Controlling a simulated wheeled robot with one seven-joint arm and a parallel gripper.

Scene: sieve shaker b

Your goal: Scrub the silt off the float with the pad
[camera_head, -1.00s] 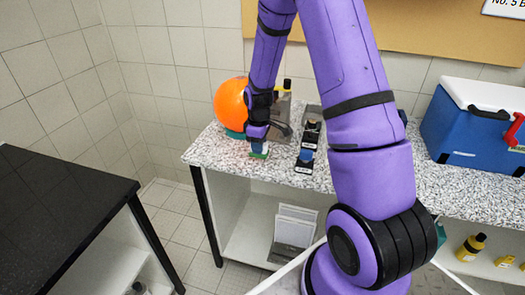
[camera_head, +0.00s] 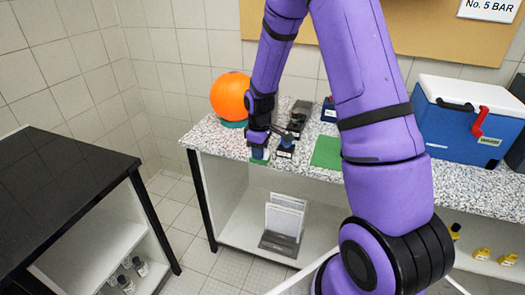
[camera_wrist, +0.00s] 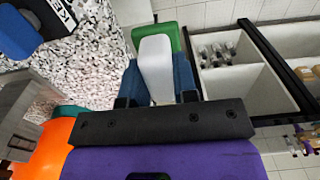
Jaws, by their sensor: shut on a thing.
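The float is an orange ball (camera_head: 231,94) on a teal ring base (camera_head: 233,124) at the counter's back left corner. It also shows at the lower left in the wrist view (camera_wrist: 45,150), partly cut off. My gripper (camera_head: 261,150) is at the counter's front edge, right of and nearer than the float, apart from it. Its blue fingers are shut on the white grip of the pad (camera_wrist: 155,62), whose green part (camera_wrist: 170,36) lies beyond the fingertips. I cannot make out silt on the float at this size.
A green mat (camera_head: 327,151) lies on the speckled counter (camera_head: 213,133) right of my gripper. Dark and blue items (camera_head: 286,148) stand close beside it. A blue cooler (camera_head: 455,125) is further right. A black-topped table (camera_head: 60,185) stands at the left across a floor gap.

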